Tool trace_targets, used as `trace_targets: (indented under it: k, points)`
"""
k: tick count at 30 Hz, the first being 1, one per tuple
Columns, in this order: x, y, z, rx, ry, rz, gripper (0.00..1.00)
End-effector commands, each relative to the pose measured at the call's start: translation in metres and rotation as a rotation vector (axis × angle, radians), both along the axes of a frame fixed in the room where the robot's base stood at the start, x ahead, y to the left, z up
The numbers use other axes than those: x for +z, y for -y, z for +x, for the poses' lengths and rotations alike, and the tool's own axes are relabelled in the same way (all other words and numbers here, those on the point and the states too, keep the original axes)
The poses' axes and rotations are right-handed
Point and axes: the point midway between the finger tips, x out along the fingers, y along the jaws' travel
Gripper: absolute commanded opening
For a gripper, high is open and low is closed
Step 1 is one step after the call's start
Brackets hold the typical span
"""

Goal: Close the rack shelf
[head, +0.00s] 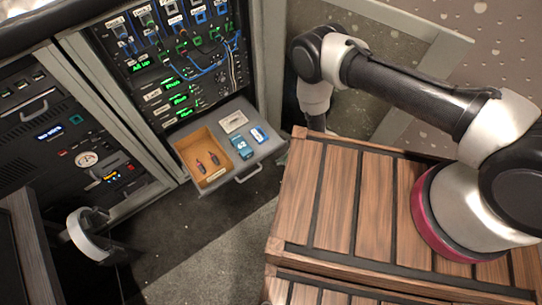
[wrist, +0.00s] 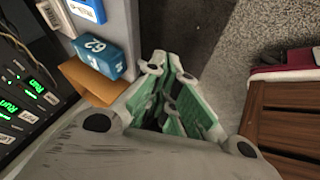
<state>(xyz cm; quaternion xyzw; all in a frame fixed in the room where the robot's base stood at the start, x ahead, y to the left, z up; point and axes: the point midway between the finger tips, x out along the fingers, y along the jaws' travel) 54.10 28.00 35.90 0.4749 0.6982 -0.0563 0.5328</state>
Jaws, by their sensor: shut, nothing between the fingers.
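The rack shelf is a grey drawer (head: 262,157) pulled out from the lower part of the rack, with a bar handle (head: 249,174) on its front. It holds a wooden compartment with two small dark plugs, a pale cassette-like item, a blue-and-white item and a blue box marked 62 (head: 241,147). In the wrist view, the shelf's grey front (wrist: 121,30) and the blue box (wrist: 99,57) show at upper left. My gripper (wrist: 172,65) is shut and empty, beside the shelf front; I cannot tell if they touch. In the head view my gripper is hidden.
The rack (head: 181,55) above the shelf carries patch cables and green-lit displays. A second rack unit (head: 65,125) stands at left. A white curved object (head: 88,235) is at lower left. Dark floor (head: 215,225) in front of the shelf is clear.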

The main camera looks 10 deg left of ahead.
Motion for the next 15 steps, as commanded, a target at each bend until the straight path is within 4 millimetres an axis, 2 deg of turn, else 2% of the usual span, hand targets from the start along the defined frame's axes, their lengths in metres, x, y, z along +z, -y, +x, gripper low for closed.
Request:
trace_targets:
  k: [7,15]
  points:
    - [-0.044,-0.032,0.000,0.001,0.000,-0.001,0.00]
    - [-0.043,-0.059,0.023,-0.002,-0.001,-0.001,0.00]
